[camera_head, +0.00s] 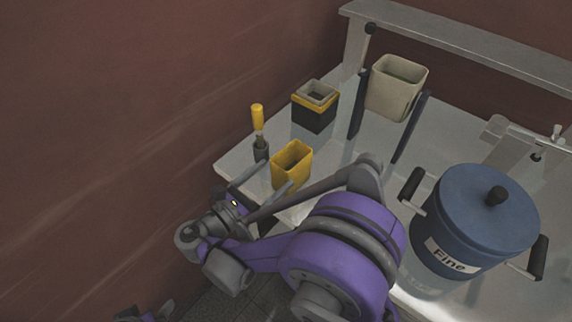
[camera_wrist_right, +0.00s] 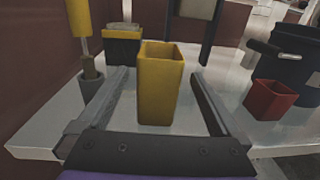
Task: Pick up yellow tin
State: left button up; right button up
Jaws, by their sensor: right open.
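The yellow tin (camera_head: 290,168) is an open-topped, square-sided container, standing upright near the left front edge of the grey table. In the right wrist view the tin (camera_wrist_right: 158,95) is in the middle, between the two fingers. My right gripper (camera_head: 279,171) is open, with one finger on each side of the tin. In the right wrist view gaps show between the tin and the fingers of the gripper (camera_wrist_right: 160,75). At the bottom left of the head view a small part, probably of my left gripper (camera_head: 145,314), shows; its jaws cannot be made out.
A yellow-handled tool (camera_head: 257,118) stands in a dark holder left of the tin. Behind are a black-and-yellow box (camera_head: 314,118) and a beige container (camera_head: 395,92) between dark posts. A blue lidded pot marked "Fine" (camera_head: 480,215) stands right. A red cup (camera_wrist_right: 270,100) shows in the wrist view.

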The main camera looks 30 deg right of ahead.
aim_at(303, 152)
jog(key=x, duration=0.5)
jog(key=f+p+x, duration=0.1)
jog(key=x, duration=0.1)
jog(key=shift+w+d, duration=0.2)
jog(key=shift+d, duration=0.15)
jog(key=shift+c, duration=0.3)
jog(key=c, duration=1.4)
